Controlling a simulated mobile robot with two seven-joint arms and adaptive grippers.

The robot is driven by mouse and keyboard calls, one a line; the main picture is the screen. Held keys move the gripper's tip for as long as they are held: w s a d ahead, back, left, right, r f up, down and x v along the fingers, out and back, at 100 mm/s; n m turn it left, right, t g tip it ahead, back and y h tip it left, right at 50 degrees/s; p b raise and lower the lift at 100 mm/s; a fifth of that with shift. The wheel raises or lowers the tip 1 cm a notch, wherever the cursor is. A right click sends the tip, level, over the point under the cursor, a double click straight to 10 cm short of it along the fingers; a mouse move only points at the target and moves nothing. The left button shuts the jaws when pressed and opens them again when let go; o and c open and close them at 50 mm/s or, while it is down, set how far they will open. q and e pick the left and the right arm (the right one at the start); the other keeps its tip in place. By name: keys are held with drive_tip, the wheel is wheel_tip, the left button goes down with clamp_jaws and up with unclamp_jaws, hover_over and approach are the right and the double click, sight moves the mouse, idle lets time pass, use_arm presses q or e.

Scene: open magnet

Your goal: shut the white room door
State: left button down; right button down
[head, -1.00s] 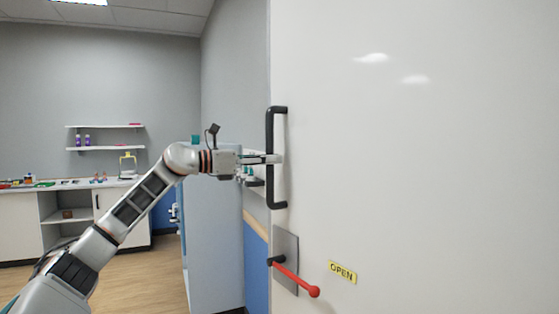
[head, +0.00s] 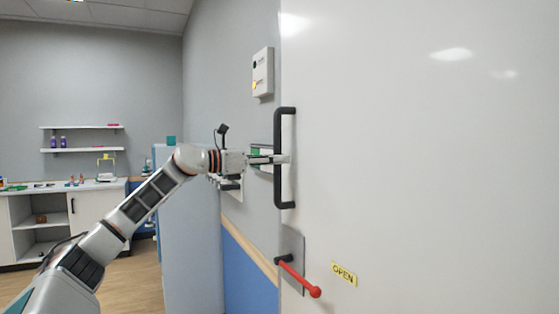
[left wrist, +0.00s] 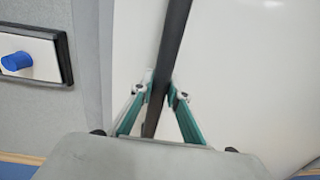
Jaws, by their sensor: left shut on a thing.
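The white room door (head: 420,150) fills the right half of the head view and stands ajar, its left edge in front of the grey wall. A black vertical bar handle (head: 290,120) is on it near that edge. My left gripper (head: 280,159) is shut on the bar at about mid-height. In the left wrist view the fingers (left wrist: 160,95) close on both sides of the dark bar (left wrist: 178,30). A red lever (head: 305,284) on a grey plate and a yellow OPEN label (head: 344,273) are lower on the door. My right gripper is not in view.
A white box (head: 262,72) is on the wall left of the door. A pale blue-grey cabinet (head: 190,240) stands behind my left arm. A counter (head: 70,195) and shelves (head: 82,138) are at the far left. Some wooden floor is clear.

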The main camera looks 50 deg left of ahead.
use_arm(q)
drive_tip(key=shift+a, duration=0.1)
drive_tip(key=c, duration=1.9)
unclamp_jaws()
drive_tip(key=shift+f, duration=0.1)
drive_tip(key=v, duration=1.2)
